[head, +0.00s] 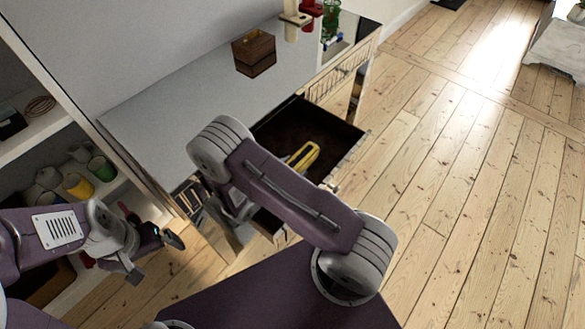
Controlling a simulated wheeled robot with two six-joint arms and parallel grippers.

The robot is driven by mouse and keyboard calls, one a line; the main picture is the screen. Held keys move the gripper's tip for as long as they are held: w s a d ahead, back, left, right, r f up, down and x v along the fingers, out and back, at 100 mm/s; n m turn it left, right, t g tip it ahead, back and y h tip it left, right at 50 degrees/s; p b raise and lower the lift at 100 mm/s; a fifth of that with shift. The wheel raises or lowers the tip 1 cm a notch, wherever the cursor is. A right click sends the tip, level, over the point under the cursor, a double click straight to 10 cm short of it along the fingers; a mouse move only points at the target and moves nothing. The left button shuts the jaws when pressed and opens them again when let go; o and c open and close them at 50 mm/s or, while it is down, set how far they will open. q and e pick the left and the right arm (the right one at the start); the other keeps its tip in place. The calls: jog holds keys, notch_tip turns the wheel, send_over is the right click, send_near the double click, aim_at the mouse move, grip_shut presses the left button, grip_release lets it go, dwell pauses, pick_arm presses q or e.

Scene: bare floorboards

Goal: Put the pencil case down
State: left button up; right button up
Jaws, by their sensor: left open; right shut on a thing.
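I cannot make out the pencil case for certain. A long yellow thing (303,155) lies in the open dark drawer (345,143), partly covered by my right arm; I cannot tell what it is. My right arm crosses the middle of the view and bends down in front of the cabinet. Its gripper is hidden behind the arm links, and so is whatever it may hold. My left gripper (156,257) is open and empty at the lower left, in front of the shelves.
The grey cabinet top (190,110) has a wide clear area. A wooden box (254,52), a red thing (310,14) and a green glass (331,18) stand toward its far end. Shelves (50,125) at left hold yellow (78,186) and green cups (101,168).

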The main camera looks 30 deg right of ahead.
jog(key=o, duration=1.5)
jog(key=shift+f, duration=0.1)
jog(key=shift+o, duration=0.2)
jog(key=shift+a+r, duration=0.3)
jog(key=shift+a, duration=0.05)
jog(key=p+v, duration=0.1)
jog(key=v, duration=0.6)
jog(key=shift+d+f, duration=0.1)
